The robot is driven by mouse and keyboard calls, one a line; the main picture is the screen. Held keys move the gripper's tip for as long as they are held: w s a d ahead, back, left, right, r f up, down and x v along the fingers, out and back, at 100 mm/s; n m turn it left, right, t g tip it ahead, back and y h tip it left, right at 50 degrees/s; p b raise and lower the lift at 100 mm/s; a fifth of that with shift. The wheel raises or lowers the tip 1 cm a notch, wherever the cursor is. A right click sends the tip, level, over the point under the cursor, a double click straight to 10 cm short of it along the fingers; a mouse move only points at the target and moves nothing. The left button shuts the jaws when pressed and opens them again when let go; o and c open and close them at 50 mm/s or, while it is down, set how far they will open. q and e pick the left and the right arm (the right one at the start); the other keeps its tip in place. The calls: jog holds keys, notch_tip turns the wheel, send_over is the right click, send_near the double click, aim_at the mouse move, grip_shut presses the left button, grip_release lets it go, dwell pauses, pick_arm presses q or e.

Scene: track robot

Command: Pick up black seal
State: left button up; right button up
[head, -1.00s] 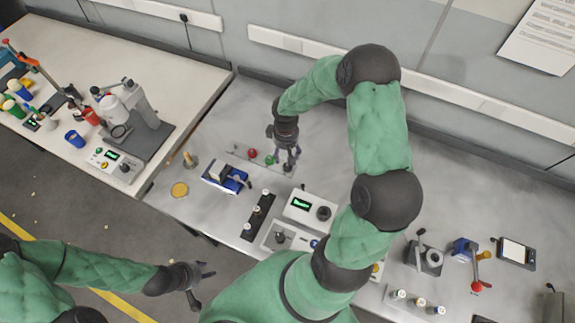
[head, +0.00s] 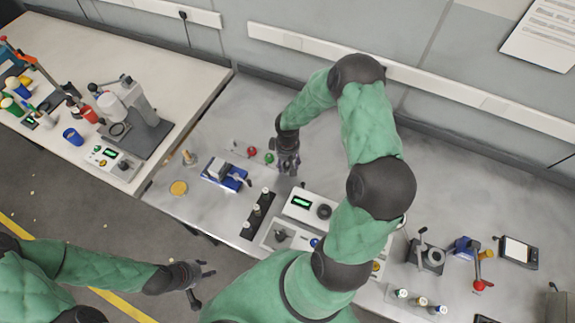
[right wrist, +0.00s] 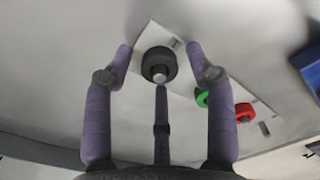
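My right gripper (head: 287,168) is over the plate's right end and hides the seal in the head view. Its fingers are spread, with the seal between and beyond the tips, and it holds nothing. My left gripper (head: 203,284) hangs empty and open over the floor.
A blue fixture (head: 224,175) and a black strip with white-topped pieces (head: 258,212) stand left of my right arm. A box with a green display (head: 301,203) is just in front of the right gripper. A wall rail (head: 440,85) runs behind the table.

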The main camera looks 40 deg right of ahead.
jog(key=c, duration=0.5)
